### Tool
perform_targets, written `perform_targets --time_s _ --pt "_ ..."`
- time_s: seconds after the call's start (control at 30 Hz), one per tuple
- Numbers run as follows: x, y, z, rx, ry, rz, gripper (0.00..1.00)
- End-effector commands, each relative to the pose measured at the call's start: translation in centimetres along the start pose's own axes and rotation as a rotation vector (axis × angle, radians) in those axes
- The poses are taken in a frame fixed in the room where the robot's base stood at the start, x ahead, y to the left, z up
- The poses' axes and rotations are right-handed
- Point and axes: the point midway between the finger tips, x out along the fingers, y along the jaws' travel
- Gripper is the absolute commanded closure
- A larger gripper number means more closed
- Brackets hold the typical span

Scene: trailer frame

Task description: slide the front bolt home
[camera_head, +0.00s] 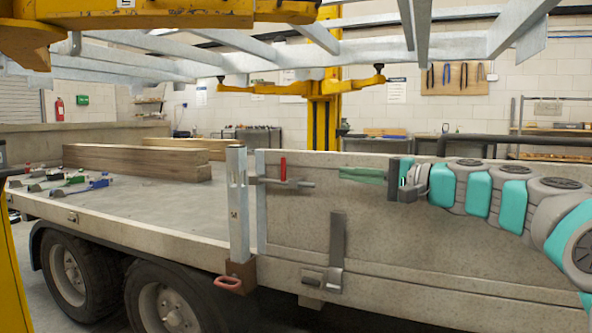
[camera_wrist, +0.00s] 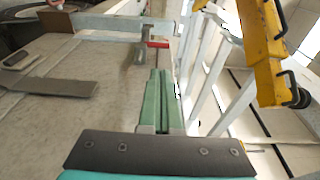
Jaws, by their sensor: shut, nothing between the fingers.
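The front bolt (camera_head: 300,183) is a grey metal rod lying level on the upper part of the trailer's side panel (camera_head: 300,230), beside the upright post (camera_head: 238,205). Its red handle (camera_head: 283,168) sticks up. I cannot tell whether its left end is inside the post. A gap shows between the fingertips and the handle.
A second red handle (camera_head: 227,283) sits at the post's foot, and a grey strap-like latch (camera_head: 336,250) hangs on the panel. Timber beams (camera_head: 135,162) and tools (camera_head: 65,182) lie on the trailer bed. A raised metal frame (camera_head: 330,70) on yellow supports hangs overhead.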

Motion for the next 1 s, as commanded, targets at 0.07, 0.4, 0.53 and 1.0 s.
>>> perform_targets --time_s 0.07,0.4,0.53,1.0 --pt "0.0 0.0 0.0 0.000 -0.001 0.001 1.00" --pt "2.0 0.2 0.1 0.001 -0.005 0.005 1.00" --pt "4.4 0.3 0.1 0.001 -0.005 0.007 1.00" --pt "12.6 0.2 0.1 -0.001 -0.004 0.005 1.00"
